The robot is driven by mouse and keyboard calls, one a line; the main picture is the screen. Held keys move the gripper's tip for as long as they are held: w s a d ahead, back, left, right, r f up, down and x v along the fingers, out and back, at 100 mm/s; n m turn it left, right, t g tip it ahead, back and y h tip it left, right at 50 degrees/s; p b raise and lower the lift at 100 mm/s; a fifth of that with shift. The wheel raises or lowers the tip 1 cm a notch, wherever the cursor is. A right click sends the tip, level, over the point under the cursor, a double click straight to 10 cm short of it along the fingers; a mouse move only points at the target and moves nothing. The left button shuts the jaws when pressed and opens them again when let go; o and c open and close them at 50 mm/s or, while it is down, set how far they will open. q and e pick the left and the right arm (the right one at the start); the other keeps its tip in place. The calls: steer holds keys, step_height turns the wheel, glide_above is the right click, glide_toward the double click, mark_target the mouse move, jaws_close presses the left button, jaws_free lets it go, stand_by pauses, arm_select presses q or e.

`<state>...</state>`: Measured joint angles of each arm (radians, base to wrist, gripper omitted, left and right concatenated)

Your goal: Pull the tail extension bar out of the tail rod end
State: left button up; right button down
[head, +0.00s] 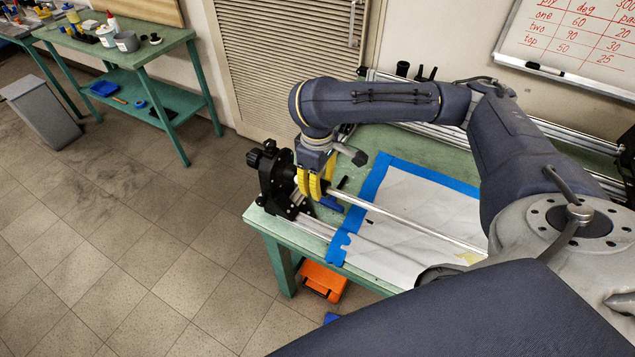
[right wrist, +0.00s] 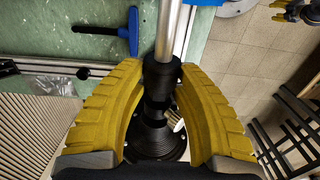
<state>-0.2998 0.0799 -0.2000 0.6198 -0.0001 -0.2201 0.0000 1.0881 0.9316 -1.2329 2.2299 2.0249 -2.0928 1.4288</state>
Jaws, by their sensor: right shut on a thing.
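A long silver rod (head: 420,228) runs over the bench to a black end stand (head: 274,178) at the bench's left end. In the right wrist view, the rod (right wrist: 172,30) meets a black stepped piece (right wrist: 160,78), which I take as the tail extension bar. Below it is a black ribbed, round-based part (right wrist: 157,140) of the stand. My right gripper (head: 315,186) has its yellow fingers on either side of the black piece, tips shut on it (right wrist: 160,68), close beside the stand. The fingers hide the joint in the head view. My left gripper is not clearly in view.
A white sheet edged with blue tape (head: 375,180) covers the green bench (head: 262,222). A blue-handled tool (right wrist: 132,30) lies near the rod. An orange box (head: 322,280) sits below the bench. Open floor lies left of the stand.

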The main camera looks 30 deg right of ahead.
mark_target(353, 197)
steer(key=shift+s+d, duration=0.15)
steer(key=shift+s, duration=0.1)
steer(key=shift+s+d, duration=0.5)
steer(key=shift+s, duration=0.5)
stand_by(0.7)
steer(key=shift+s+d, duration=0.4)
steer(key=shift+s, duration=0.25)
steer(key=shift+s+d, duration=0.35)
steer(key=shift+s, duration=0.25)
steer(key=shift+s+d, duration=0.1)
steer(key=shift+s+d, duration=0.35)
steer(key=shift+s, duration=0.25)
steer(key=shift+s+d, duration=0.3)
steer(key=shift+s, duration=0.3)
steer(key=shift+s+d, duration=0.1)
steer(key=shift+s, duration=0.05)
